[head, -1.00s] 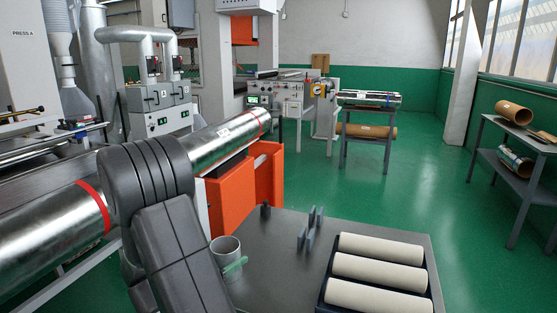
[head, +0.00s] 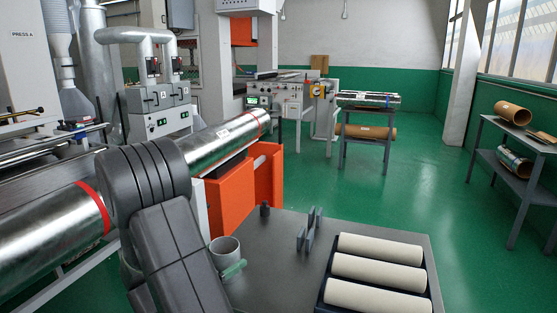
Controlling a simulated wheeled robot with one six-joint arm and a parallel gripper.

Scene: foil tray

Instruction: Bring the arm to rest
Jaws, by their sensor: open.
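My arm (head: 170,235) shows as dark grey links at the lower left of the head view, bent at a ribbed elbow. The elbow stands in front of the shiny metal rolls on the left. My gripper is not in view, hidden behind the arm or outside the picture. No object is seen held.
A grey table (head: 285,275) stands in front, carrying a dark tray (head: 322,293) of cream rolls, a slotted grey stand (head: 308,232), a small dark post (head: 265,209) and a grey cup (head: 224,250) beside the arm. An orange machine (head: 232,205) lies behind.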

